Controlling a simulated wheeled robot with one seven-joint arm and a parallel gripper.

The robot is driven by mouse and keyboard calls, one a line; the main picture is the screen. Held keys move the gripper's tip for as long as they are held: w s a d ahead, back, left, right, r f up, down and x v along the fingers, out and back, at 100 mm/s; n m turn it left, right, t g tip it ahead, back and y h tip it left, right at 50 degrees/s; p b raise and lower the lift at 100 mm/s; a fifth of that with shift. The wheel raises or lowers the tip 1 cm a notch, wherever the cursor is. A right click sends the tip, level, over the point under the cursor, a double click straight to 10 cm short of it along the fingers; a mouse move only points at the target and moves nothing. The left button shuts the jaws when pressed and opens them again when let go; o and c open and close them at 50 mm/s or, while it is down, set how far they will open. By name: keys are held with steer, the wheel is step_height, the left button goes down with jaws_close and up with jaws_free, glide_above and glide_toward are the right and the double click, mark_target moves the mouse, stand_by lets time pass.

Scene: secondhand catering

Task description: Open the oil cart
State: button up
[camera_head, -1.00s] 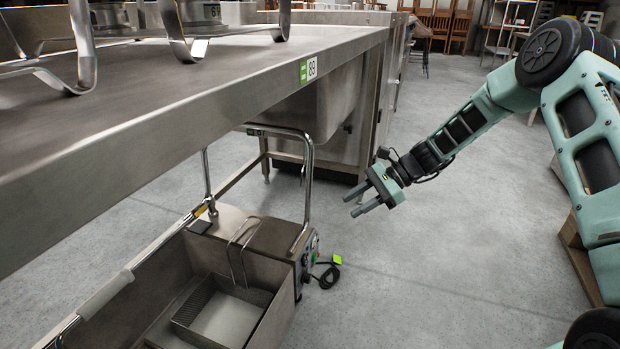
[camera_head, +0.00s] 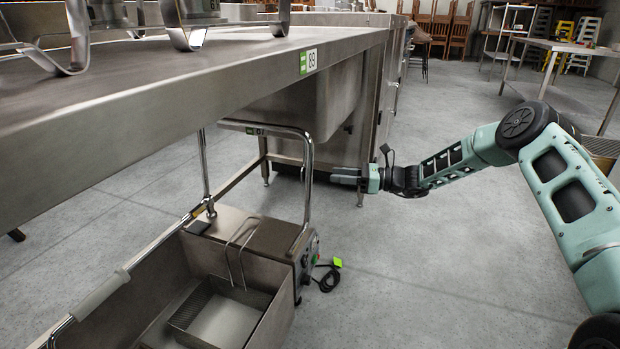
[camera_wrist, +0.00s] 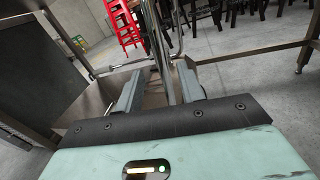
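The oil cart (camera_head: 268,238) is a steel box-like unit at the lower left of the head view, partly under the table edge. It has an open tank with a mesh basket (camera_head: 222,313), a chrome upright handle (camera_head: 308,190) and a long rail with a grey grip (camera_head: 100,297). My gripper (camera_head: 334,176) points left towards the upright handle, with a small gap in the head view. In the wrist view my gripper (camera_wrist: 160,88) has its fingers apart. Chrome tubes (camera_wrist: 160,50) rise between them, apparently ahead; contact cannot be told.
The steel table (camera_head: 180,95) with label 89 overhangs the cart. Steel cabinets (camera_head: 375,110) stand behind. A black cable with a green tag (camera_head: 337,262) lies on the floor beside the cart. Floor is clear to the right.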

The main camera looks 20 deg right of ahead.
mark_target(311, 172)
steer(key=b+x, duration=0.2)
steer(key=x, duration=0.7)
steer(key=shift+b, duration=0.3)
jaws_close()
steer(key=shift+d, duration=0.1)
